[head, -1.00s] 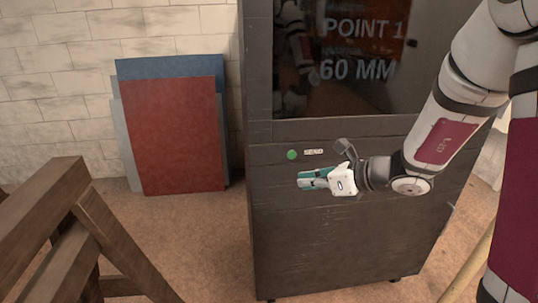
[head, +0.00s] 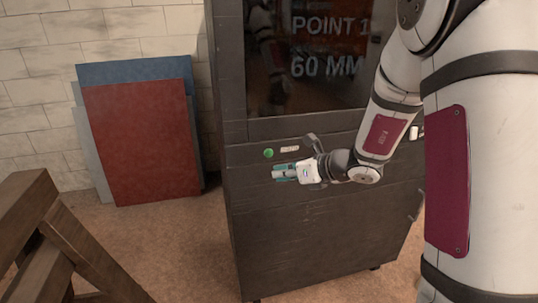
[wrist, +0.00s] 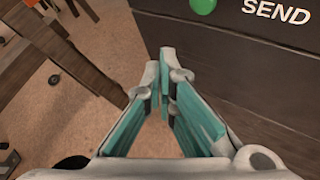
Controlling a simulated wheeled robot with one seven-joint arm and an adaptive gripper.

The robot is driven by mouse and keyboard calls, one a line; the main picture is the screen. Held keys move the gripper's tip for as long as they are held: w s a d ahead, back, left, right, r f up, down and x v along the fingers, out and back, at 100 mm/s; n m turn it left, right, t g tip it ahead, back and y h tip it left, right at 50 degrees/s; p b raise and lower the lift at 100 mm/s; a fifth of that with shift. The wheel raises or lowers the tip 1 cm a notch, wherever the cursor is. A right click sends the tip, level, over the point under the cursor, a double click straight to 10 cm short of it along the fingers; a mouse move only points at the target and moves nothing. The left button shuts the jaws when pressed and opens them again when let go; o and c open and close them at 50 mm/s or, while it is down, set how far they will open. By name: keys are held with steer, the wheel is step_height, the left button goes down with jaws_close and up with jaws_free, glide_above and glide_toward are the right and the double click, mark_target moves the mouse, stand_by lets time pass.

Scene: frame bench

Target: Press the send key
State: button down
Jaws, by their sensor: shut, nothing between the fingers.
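The send key is a round green button (head: 268,153) on the front of the dark cabinet (head: 320,235), below its screen. A pale label sits just right of it. In the wrist view the green button (wrist: 203,5) is at the top edge, partly cut off, with the label SEND (wrist: 277,12) beside it. My gripper (head: 275,173) is shut and empty, its teal-lined fingers together. In the head view its tips are just below and slightly right of the button. In the wrist view the fingertips (wrist: 166,52) are apart from the button, below and left of it.
The cabinet's screen (head: 305,55) reads POINT 1, 60 MM. Red (head: 140,140) and blue (head: 130,70) panels lean on the brick wall at left. A wooden trestle (head: 55,245) stands at front left. Floor between trestle and cabinet is clear.

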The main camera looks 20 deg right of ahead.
steer(key=shift+w, duration=2.7)
steer(key=shift+w, duration=0.15)
steer(key=shift+w+b, duration=0.25)
steer(key=shift+b, duration=0.05)
steer(key=shift+w, duration=0.55)
steer(key=shift+s, duration=0.95)
steer(key=shift+s, duration=2.5)
